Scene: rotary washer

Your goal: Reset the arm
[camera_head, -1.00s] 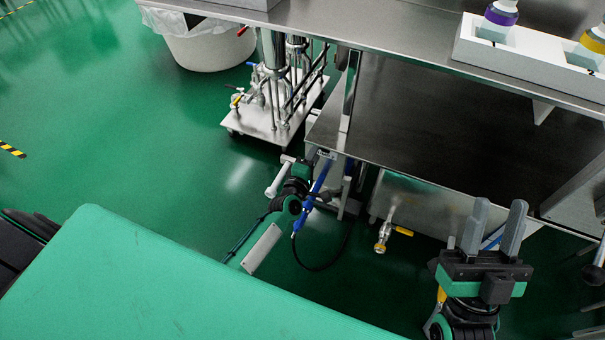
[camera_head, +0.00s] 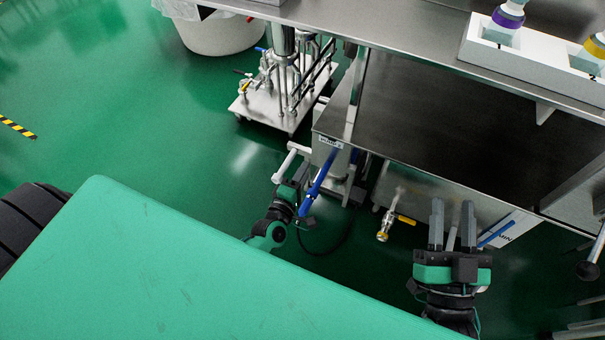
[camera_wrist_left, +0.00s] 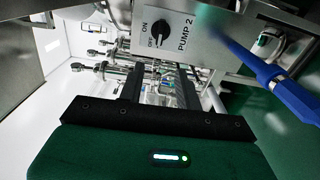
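My left gripper (camera_head: 297,182) is beside the grey pump box, low at the middle of the head view; its fingers are hard to make out there. In the left wrist view two dark fingers (camera_wrist_left: 160,82) stand apart with nothing seen gripped between them. Beyond them is a panel labelled PUMP 2 (camera_wrist_left: 172,32) with a black ON/OFF knob (camera_wrist_left: 161,32). My right gripper (camera_head: 452,222) is at the lower right of the head view, its two grey fingers apart and pointing up the picture. It looks empty, in front of the lower cabinet.
A blue wand-like part (camera_head: 320,180) is close to my left gripper and also shows in the wrist view (camera_wrist_left: 265,75). A steel bench (camera_head: 420,120) fills the right. A valve with a yellow handle (camera_head: 385,229) juts out. A pipework cart (camera_head: 285,105) stands behind. Green floor at left is open.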

